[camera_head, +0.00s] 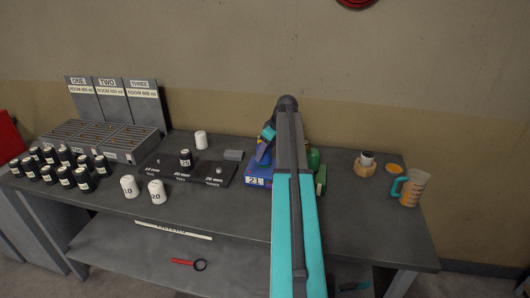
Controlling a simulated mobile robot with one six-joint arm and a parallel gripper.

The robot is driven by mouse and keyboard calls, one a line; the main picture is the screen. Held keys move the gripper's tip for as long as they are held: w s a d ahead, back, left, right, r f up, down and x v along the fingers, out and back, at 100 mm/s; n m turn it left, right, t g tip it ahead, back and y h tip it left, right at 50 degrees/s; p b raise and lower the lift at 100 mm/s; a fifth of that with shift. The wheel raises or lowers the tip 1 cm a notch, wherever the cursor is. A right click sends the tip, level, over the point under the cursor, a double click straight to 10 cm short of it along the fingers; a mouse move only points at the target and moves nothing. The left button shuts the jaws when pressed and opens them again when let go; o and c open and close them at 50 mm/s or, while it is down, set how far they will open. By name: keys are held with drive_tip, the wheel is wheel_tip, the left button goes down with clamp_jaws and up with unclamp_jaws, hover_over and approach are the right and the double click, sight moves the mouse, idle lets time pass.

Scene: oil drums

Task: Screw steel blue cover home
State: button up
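My arm (296,200) rises from the bottom of the head view and bends down at a dark joint (287,103) over the bench. My gripper's fingers are hidden behind the arm links. A blue object with a "21" label (255,181) stands on the bench just left of the arm, partly covered by it. A smaller blue part (263,153) shows above it, beside my wrist. I cannot tell whether this is the steel blue cover, nor whether it is seated or tilted. A green object (314,158) shows just right of the arm.
The grey bench (225,212) holds black jars (65,176), white jars (157,192), a dark board (190,168) and a grey rack (100,138) at left. The bench front between jars and arm is clear.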

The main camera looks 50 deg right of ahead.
drive_tip(key=shift+d, duration=0.1)
drive_tip(key=c, duration=0.6)
drive_tip(key=shift+r+m+h, duration=0.1)
drive_tip(key=shift+m+h, duration=0.6)
drive_tip(key=shift+m, duration=0.9)
drive_tip(key=shift+m+h, duration=0.7)
drive_tip(key=shift+m, duration=0.9)
drive_tip(key=shift+p, duration=0.3)
drive_tip(key=shift+w+m+g+h+p, duration=0.15)
drive_tip(key=shift+m+g+h, duration=0.25)
drive_tip(key=shift+m, duration=1.05)
drive_tip(key=shift+m+g+h+p, duration=0.15)
drive_tip(key=shift+m+g+h, duration=0.25)
drive_tip(key=shift+m, duration=1.05)
drive_tip(key=shift+m, duration=0.4)
